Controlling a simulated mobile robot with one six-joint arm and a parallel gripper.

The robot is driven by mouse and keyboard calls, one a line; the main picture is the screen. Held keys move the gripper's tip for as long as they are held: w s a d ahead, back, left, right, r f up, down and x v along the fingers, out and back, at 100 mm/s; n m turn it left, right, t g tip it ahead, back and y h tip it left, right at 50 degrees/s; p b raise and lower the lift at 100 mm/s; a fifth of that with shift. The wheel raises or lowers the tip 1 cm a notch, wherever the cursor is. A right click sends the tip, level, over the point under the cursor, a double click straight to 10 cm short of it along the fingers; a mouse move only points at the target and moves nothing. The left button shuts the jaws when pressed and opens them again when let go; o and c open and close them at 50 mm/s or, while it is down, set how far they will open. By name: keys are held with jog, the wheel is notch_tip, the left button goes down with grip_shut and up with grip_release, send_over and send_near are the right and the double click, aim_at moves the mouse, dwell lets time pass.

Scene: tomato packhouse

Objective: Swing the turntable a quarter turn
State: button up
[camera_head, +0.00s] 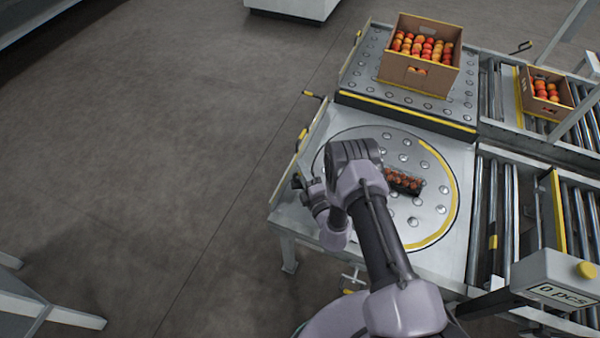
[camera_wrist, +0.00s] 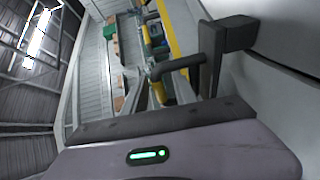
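The turntable (camera_head: 437,205) is a round grey plate with ball studs and a yellow arc along its right rim, set in a pale table. A dark punnet of red tomatoes (camera_head: 403,180) lies on it near the middle. My arm crosses over the plate and hides part of its left side. My gripper (camera_head: 306,190) is at the table's left edge. In the wrist view, a dark bent lever with a yellow part (camera_wrist: 183,66) is just in front of my gripper's body. I cannot tell whether the fingers are open or touch the lever.
Behind the turntable, a ball-studded table (camera_head: 360,85) bears a cardboard box of tomatoes (camera_head: 400,70). Roller conveyors (camera_head: 497,215) run along the right, with another tomato box (camera_head: 545,107). The floor at left is mostly clear.

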jog(key=shift+x, duration=1)
grip_shut()
dwell(0.7)
